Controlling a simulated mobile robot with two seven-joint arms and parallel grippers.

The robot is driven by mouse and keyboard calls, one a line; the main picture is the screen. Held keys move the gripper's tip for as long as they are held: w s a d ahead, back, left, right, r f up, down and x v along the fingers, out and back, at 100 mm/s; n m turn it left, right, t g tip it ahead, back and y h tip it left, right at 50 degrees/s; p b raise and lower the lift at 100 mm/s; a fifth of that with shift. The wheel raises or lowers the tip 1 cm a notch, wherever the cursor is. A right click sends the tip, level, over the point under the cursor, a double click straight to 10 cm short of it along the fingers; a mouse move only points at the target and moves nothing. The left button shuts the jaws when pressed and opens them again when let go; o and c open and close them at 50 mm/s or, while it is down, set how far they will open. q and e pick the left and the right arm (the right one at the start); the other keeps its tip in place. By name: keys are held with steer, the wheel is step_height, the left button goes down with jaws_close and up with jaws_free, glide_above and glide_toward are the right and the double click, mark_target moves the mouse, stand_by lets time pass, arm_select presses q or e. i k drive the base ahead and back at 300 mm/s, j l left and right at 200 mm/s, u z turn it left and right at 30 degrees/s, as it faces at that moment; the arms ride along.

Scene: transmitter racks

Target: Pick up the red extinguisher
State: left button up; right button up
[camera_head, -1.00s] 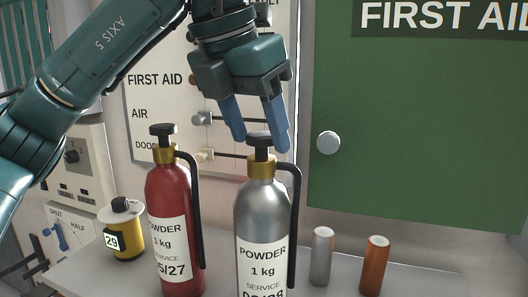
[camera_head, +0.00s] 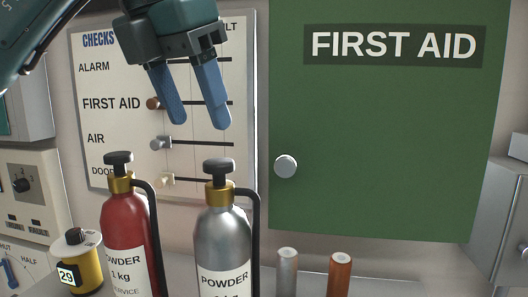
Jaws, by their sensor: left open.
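The red extinguisher (camera_head: 126,222) stands upright on the shelf at the lower left, with a black valve top, a brass collar and a black hose down its right side. Its base is cut off by the frame. A silver extinguisher (camera_head: 222,230) of the same shape stands just to its right. My left gripper (camera_head: 196,125) is open and empty, its two blue fingers pointing down. In the picture it is above the gap between the extinguishers and nearer the silver one, apart from both tops. My right gripper is not in view.
A yellow canister (camera_head: 88,267) marked 29 stands left of the red extinguisher. A silver cylinder (camera_head: 287,272) and an orange one (camera_head: 339,274) stand to the right. Behind are a checks board (camera_head: 110,140) with sliding knobs and a green first aid cabinet (camera_head: 390,130).

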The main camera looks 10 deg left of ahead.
mark_target(129, 222)
steer(key=k, duration=1)
